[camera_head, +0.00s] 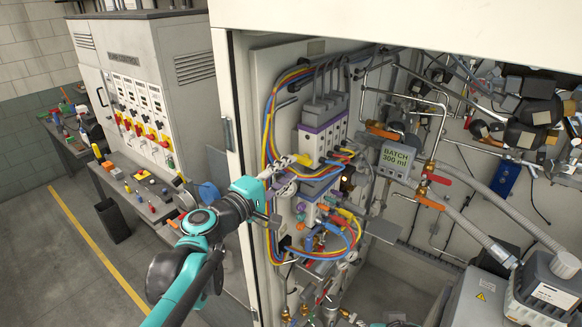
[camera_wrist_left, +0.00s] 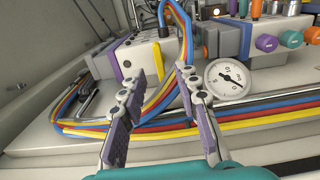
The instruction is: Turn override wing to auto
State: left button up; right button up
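Purple (camera_wrist_left: 267,43) and orange (camera_wrist_left: 291,40) knobs stand at the right of the wrist view. My left gripper (camera_head: 290,173) is inside the cabinet opening, beside the coloured hoses and near the valve block. In the wrist view its two purple-padded fingers (camera_wrist_left: 161,77) are apart with nothing between them.
Blue, red and yellow hoses (camera_wrist_left: 120,130) run close around the left fingers. A round gauge (camera_wrist_left: 229,79) sits just right of them. The cabinet's door frame (camera_head: 236,150) is left of the hoses. A batch display (camera_head: 397,160) and pipes stand to the right.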

pick_arm(q)
jog(key=v, duration=0.3)
jog(key=shift+s+a+p, duration=0.2)
jog(key=shift+s+p, duration=0.1)
jog(key=s+a+f+m+g+y+b, duration=0.15)
jog(key=s+f+b, duration=0.25)
jog(key=f+b, duration=0.55)
jog(key=s+f+m+g+y+b, duration=0.1)
jog(key=s+f+m+g+b, duration=0.25)
jog(key=f, duration=1.05)
jog(key=s+f+m+y+b, duration=0.2)
jog(key=s+f+b, duration=0.2)
jog(key=f+b, duration=0.6)
jog(key=s+a+f+m+g+y+b, duration=0.1)
jog(key=s+a+f+y+b, duration=0.1)
jog(key=f, duration=0.7)
jog(key=s+a+f+m+y+b, duration=0.1)
jog(key=s+a+f+y+b, duration=0.1)
jog(key=s+a+f+b, duration=0.3)
jog(key=s+a+f+m+g+y+b, duration=0.1)
jog(key=s+a+f+m+y+b, duration=0.1)
jog(key=f+b, duration=0.6)
notch_tip(320, 180, down, 6)
jog(key=s+a, duration=0.1)
jog(key=a, duration=0.1)
jog(key=shift+s+a+g, duration=0.25)
jog(key=shift+a+g, duration=0.05)
jog(key=shift+a, duration=0.1)
